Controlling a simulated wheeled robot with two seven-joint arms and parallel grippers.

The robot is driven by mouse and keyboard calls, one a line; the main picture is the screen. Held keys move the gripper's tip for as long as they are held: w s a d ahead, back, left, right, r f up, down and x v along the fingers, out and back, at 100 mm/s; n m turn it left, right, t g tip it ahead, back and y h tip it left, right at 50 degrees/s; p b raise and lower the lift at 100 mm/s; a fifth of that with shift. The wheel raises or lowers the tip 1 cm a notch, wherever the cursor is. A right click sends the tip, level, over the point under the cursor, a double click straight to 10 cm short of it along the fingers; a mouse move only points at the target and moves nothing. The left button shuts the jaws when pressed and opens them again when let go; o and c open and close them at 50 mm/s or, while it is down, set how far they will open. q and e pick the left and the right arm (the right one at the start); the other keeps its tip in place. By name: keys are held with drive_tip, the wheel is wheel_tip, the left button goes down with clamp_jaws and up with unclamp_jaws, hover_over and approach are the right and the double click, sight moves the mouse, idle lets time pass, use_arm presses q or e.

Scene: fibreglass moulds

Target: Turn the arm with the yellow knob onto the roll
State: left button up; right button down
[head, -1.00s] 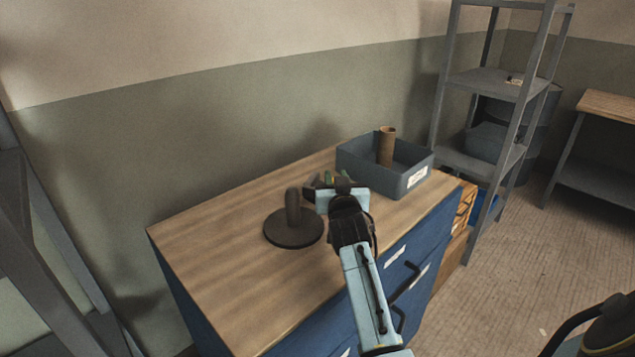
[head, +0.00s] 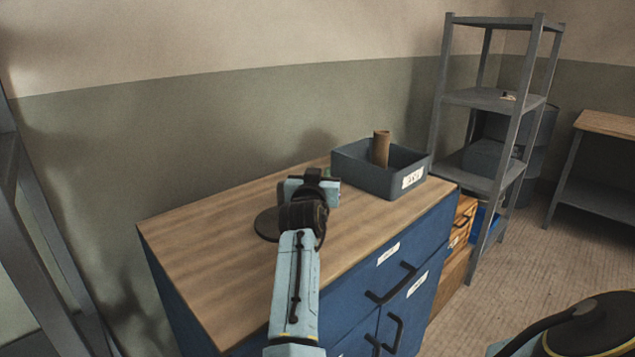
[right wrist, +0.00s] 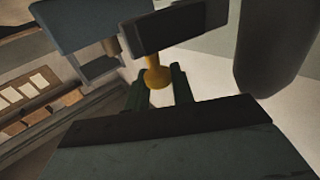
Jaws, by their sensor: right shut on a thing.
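The yellow knob (right wrist: 156,76) shows in the right wrist view between the two dark green fingers of my right gripper (right wrist: 161,72), which is shut on it. A dark bar (right wrist: 180,27), apparently the arm with the knob, lies just above it. A thick dark cylinder (right wrist: 275,45) stands to the right, apart from the knob; I cannot tell whether it is the roll. My left gripper is not in view.
A blue-grey bin (head: 372,183) with a brown cardboard tube (head: 381,148) stands at the back right of the wooden cabinet top (head: 215,255). The front and left of the top are clear. A grey metal shelf (head: 490,99) stands beyond the right end.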

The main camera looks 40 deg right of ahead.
drive_tip(key=shift+f, duration=0.25)
drive_tip(key=c, duration=1.2)
unclamp_jaws()
drive_tip(key=shift+s+d, duration=0.1)
drive_tip(key=shift+c, duration=0.2)
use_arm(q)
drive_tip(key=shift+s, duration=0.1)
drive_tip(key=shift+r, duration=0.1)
use_arm(e)
drive_tip(key=shift+r, duration=0.15)
drive_tip(key=shift+r, duration=0.25)
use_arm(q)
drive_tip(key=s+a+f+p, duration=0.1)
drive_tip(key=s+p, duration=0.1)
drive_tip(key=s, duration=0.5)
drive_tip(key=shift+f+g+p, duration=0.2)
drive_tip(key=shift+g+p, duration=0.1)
use_arm(e)
wheel_tip(320, 180, up, 9)
drive_tip(key=shift+r, duration=0.15)
